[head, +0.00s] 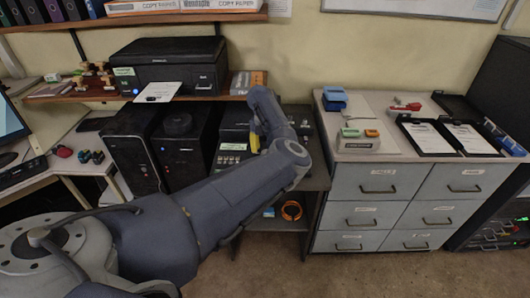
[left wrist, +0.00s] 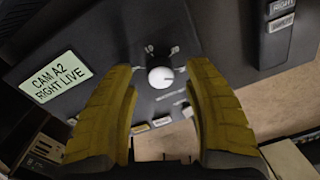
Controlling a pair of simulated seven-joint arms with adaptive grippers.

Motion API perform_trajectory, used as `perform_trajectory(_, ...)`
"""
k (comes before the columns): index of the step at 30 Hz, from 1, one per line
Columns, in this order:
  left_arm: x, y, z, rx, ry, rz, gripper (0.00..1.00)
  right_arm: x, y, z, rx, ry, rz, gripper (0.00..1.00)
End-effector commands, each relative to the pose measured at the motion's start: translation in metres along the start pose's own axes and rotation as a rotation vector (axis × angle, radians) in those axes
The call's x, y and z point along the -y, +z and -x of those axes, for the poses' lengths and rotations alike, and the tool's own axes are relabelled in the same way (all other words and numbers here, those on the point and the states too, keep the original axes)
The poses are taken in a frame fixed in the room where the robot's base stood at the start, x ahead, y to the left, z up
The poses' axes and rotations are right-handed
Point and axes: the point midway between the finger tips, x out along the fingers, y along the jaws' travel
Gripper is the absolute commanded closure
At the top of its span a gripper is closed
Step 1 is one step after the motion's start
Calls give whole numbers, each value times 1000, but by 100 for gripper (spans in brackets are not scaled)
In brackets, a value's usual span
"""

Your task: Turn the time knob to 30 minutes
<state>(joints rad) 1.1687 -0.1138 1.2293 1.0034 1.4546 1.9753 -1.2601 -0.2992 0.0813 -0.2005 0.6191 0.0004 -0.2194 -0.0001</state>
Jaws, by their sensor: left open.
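The dark console (head: 233,122) stands on the lower shelf, partly hidden behind my left arm in the head view. In the left wrist view, a small white round knob (left wrist: 161,77) sits on the dark panel (left wrist: 110,40). My left gripper (left wrist: 160,68) is open, with one yellow finger on each side of the knob. Whether the fingers touch it cannot be told. In the head view only a bit of yellow finger of the left gripper (head: 254,144) shows. My right gripper is not in view.
Small keys (left wrist: 150,123) line the panel's edge. Dark computer towers (head: 135,150) stand left of the console, a printer (head: 170,66) above, and a grey drawer cabinet (head: 375,190) to the right.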

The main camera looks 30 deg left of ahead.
Motion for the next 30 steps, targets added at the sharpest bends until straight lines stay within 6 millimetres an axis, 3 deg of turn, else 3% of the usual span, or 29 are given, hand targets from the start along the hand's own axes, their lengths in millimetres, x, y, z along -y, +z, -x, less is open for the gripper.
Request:
perform_trajectory(15, 0, 0, 85, 2, 0, 1, 48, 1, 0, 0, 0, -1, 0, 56)
perform_trajectory(21, 0, 0, 101, 0, 0, 0, 48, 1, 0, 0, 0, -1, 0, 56)
perform_trajectory(30, 0, 0, 106, -1, 0, -1, 48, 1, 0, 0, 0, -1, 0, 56)
